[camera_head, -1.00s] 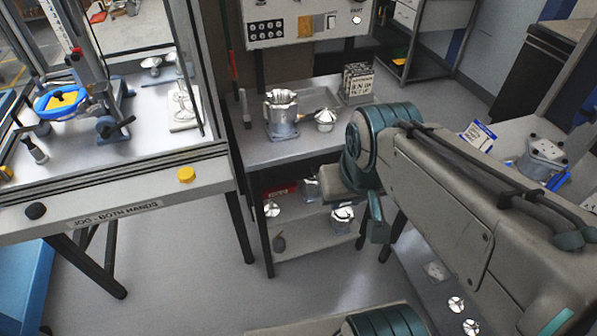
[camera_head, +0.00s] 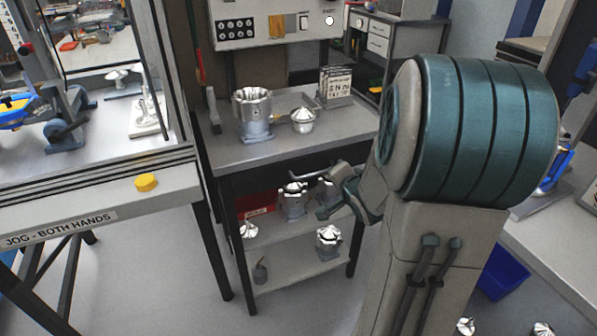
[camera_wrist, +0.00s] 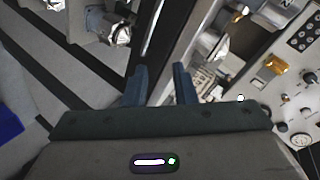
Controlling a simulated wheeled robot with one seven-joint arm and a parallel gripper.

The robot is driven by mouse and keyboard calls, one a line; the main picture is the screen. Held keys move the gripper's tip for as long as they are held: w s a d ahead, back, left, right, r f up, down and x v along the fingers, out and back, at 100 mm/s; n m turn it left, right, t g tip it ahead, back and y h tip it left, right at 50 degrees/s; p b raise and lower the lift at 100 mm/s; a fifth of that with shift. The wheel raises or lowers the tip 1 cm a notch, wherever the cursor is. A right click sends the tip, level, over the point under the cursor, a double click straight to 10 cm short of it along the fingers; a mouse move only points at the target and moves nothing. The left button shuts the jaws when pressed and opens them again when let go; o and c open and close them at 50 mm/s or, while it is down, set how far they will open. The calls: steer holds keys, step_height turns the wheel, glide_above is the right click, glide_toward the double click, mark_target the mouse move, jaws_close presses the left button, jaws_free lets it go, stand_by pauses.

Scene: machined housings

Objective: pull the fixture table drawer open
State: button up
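The middle table (camera_head: 270,153) has a grey top and a dark front edge. A thin light bar (camera_head: 305,176) below that edge looks like a drawer handle; the drawer front itself is hard to make out. My gripper (camera_head: 328,197) is in front of this table, just below the top, partly hidden by my arm. In the wrist view my gripper (camera_wrist: 159,68) is open, with two blue fingers apart and nothing seen held. A dark band with a bright strip (camera_wrist: 153,28) runs ahead of the fingers; contact cannot be told.
A metal housing (camera_head: 254,112) and a domed part (camera_head: 303,120) stand on the tabletop. A lower shelf (camera_head: 290,268) holds more parts. The left bench (camera_head: 100,207) with a yellow button (camera_head: 146,182) stands close by. A blue bin (camera_head: 492,270) is at right.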

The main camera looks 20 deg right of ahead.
mark_target(318, 172)
step_height(318, 172, down, 7)
steer(key=d+m+t+y+b, duration=0.2)
steer(key=m+t+b, duration=0.1)
steer(key=m+b, duration=0.1)
steer(key=w, duration=0.4)
steer(key=w+f, duration=0.1)
steer(key=w, duration=0.4)
steer(key=w+f+b, duration=0.1)
steer(key=w, duration=0.4)
steer(key=shift+a+f, duration=0.1)
steer(key=shift+a, duration=0.25)
steer(key=shift+s, duration=0.1)
jaws_close()
